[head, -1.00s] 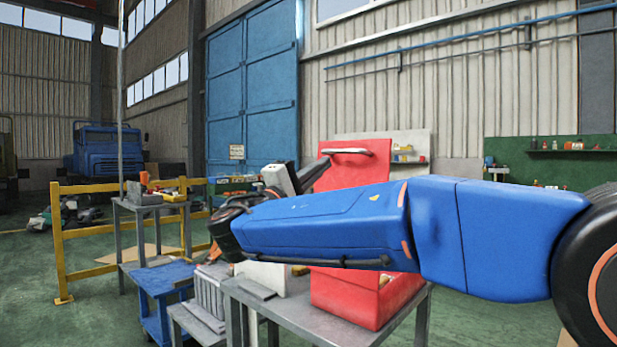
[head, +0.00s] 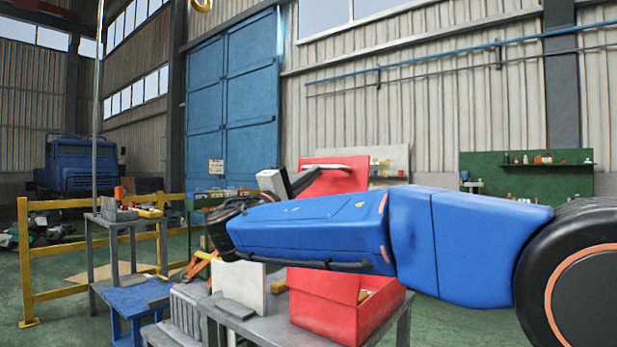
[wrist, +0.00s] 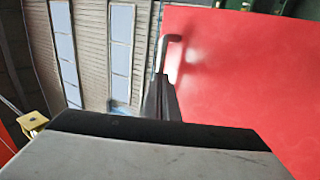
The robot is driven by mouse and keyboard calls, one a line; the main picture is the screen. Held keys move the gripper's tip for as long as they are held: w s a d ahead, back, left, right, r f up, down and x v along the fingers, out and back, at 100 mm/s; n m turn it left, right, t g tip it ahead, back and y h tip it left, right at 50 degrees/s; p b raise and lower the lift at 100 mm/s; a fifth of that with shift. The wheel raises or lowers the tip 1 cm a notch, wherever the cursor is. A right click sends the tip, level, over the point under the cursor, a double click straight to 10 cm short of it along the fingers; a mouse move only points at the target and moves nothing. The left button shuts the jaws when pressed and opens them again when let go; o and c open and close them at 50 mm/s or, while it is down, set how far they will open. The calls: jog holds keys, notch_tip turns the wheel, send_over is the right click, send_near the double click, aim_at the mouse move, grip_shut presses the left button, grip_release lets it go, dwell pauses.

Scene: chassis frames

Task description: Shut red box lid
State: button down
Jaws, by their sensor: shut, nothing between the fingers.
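The red box (head: 345,302) stands on a grey table in the head view, with some small items showing inside. Its red lid (head: 350,182) stands raised behind it, with a pale bar handle (head: 338,168) near the top edge. My blue arm hides the lower part of the lid. My gripper (head: 316,172) is shut and empty, its dark fingers at the handle's left end. In the wrist view, the fingers (wrist: 161,85) point up beside the red lid (wrist: 245,75), close to the handle (wrist: 164,50). I cannot tell whether they touch it.
The grey table (head: 245,325) also bears a white panel (head: 240,288) left of the box. A blue cart (head: 135,300) and a yellow railing (head: 75,265) stand further left. Green floor is clear right of the table.

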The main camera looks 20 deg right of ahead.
aim_at(330, 178)
jog(key=w+d+y, duration=0.1)
jog(key=w+d, duration=0.1)
jog(key=d, duration=0.1)
jog(key=w+d+g+y, duration=0.1)
jog(key=w+d, duration=0.1)
jog(key=d, duration=0.1)
jog(key=w+d+g+y, duration=0.1)
jog(key=w+d, duration=0.1)
jog(key=d, duration=0.1)
jog(key=shift+w+d+f, duration=0.2)
jog(key=shift+w+f, duration=0.1)
jog(key=shift+f, duration=0.05)
jog(key=w+d+f+g+y, duration=0.5)
jog(key=w+d+f+y, duration=0.2)
jog(key=w+d+f, duration=0.65)
jog(key=d+f+g+y, duration=0.2)
jog(key=d+f+y, duration=0.1)
jog(key=f, duration=0.6)
jog(key=shift+d+f, duration=0.3)
jog(key=shift+d, duration=0.55)
